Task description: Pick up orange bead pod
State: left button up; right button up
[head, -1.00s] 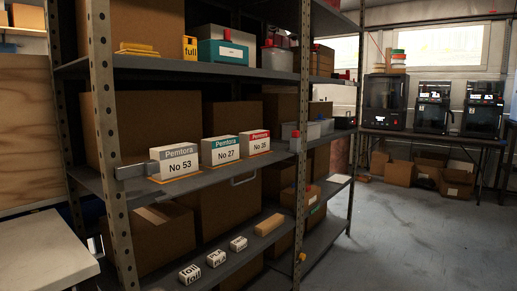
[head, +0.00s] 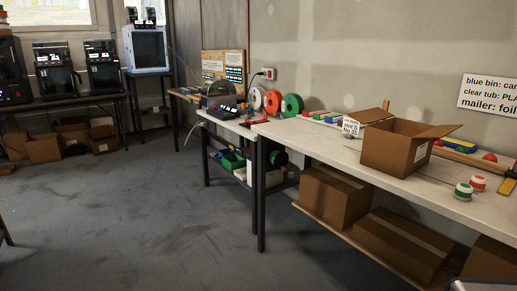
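A small round pod (head: 478,183) with orange-red and white bands stands on the white workbench (head: 340,150) at the right of the head view. It looks like the orange bead pod, though it is too small to see any beads. A similar green and white pod (head: 463,191) stands just left of it and slightly nearer, close to the bench's front edge. Neither of my grippers shows in the head view.
An open cardboard box (head: 393,149) stands on the bench left of the pods. Boxes (head: 334,196) fill the lower shelf. The grey floor (head: 130,215) is open at left.

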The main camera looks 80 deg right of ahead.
aim_at(478, 183)
jog(key=z, duration=4.15)
